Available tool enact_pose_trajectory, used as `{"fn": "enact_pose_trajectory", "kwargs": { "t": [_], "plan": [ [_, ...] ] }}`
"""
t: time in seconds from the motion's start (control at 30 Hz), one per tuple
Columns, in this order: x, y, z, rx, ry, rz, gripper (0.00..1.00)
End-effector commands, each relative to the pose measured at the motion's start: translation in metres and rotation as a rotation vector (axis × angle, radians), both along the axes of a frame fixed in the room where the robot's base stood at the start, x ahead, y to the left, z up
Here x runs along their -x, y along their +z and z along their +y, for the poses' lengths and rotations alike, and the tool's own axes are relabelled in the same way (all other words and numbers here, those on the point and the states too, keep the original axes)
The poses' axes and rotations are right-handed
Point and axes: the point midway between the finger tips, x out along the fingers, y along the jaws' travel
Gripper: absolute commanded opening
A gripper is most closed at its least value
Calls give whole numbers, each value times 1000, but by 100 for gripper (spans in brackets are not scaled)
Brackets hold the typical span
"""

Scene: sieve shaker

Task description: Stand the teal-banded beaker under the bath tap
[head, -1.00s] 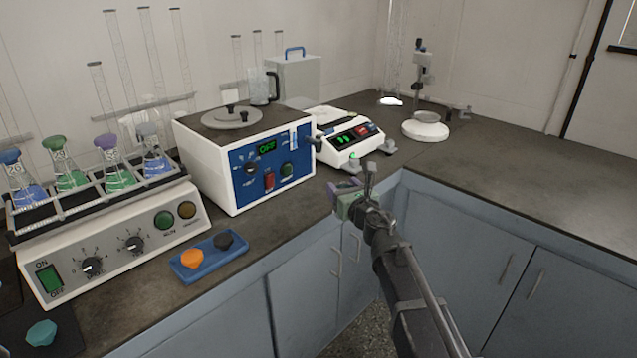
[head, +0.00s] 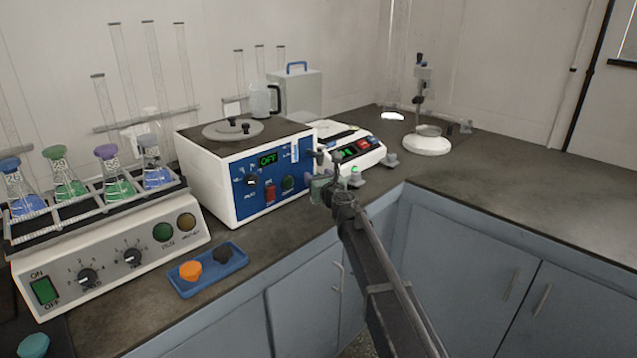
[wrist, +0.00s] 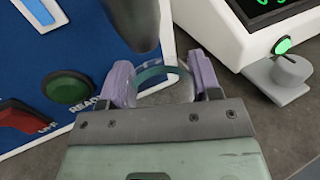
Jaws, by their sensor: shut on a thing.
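My gripper (wrist: 161,78) is shut on the teal-banded beaker (wrist: 150,72), whose clear rim and teal band show between the purple fingers in the wrist view. The beaker's lower part is hidden. In the head view my gripper (head: 322,187) is at the right front corner of the white bath (head: 209,175) with the blue panel. The bath tap (wrist: 135,20) is a dark, rounded piece at the top of the wrist view, just beyond the beaker. I cannot tell whether the beaker is directly under it or touches the bench.
A balance (head: 350,145) with a green display stands right of the bath, with a grey knob (wrist: 285,70) close by. A blue tray (head: 208,270) with orange and black stoppers lies in front. The flask shaker (head: 110,255) is at left. The right bench is mostly clear.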

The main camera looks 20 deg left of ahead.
Motion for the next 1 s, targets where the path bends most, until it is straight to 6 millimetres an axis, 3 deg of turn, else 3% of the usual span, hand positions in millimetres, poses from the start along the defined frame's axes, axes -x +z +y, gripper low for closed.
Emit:
{"fn": "enact_pose_trajectory", "kwargs": {
  "t": [0.27, 0.3, 0.43, 0.8, 1.0],
  "plan": [
    [0, -3, 0, 0, 0, 0, 33],
    [0, -2, 0, 0, 0, 0, 62],
    [0, -1, 0, 0, 0, 0, 82],
    [2, 4, -2, 0, 0, 0, 83],
    [32, 2, -29, 0, 0, 0, 83]
  ]
}}
